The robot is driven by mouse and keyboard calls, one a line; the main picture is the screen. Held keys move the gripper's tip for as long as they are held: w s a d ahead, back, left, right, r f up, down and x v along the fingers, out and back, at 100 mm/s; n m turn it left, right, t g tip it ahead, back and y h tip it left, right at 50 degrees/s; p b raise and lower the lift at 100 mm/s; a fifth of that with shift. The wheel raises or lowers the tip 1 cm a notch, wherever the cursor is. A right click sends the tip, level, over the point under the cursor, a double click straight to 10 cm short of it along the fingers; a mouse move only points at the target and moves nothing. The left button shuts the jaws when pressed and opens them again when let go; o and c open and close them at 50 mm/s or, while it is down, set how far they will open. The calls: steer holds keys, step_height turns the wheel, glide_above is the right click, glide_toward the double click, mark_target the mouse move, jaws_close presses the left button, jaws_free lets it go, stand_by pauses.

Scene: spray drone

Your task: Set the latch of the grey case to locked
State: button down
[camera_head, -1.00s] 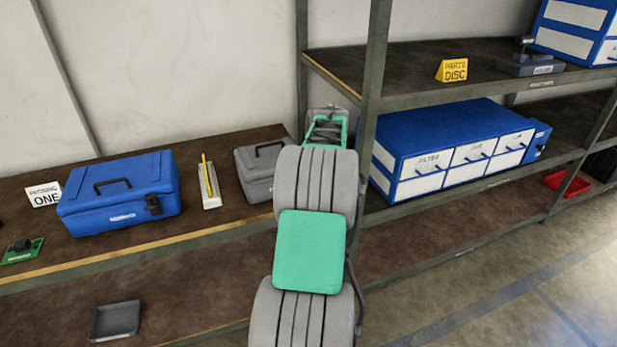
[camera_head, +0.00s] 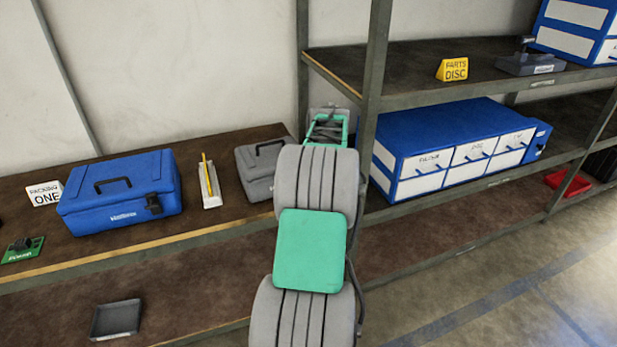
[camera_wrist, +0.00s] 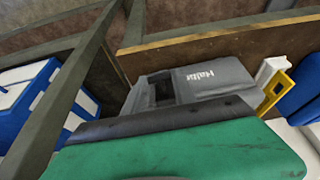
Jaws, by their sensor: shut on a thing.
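The grey case (camera_head: 257,190) stands on the wooden shelf, lid down, with a dark handle on top. My arm covers its right part in the head view, so its latch is hidden there. In the wrist view the case's labelled front (camera_wrist: 215,77) is near, with the dark latch area (camera_wrist: 161,90) beside the label. My gripper (camera_wrist: 160,121) is right up against this front, its green body and dark edge filling the lower picture. It is shut on what appears to be the latch. The fingertips and the latch's exact setting cannot be made out.
A blue case (camera_head: 120,205) and a pale holder with a yellow stick (camera_head: 209,186) stand left of the grey case. A metal shelf post (camera_head: 372,70) and a blue drawer cabinet (camera_head: 440,125) are close on the right. A grey tray (camera_head: 115,320) lies on the lower shelf.

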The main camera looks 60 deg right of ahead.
steer(key=shift+r, duration=0.1)
steer(key=c, duration=1)
jaws_free()
steer(key=v, duration=0.7)
steer(key=shift+r, duration=0.3)
steer(key=shift+s+a, duration=0.1)
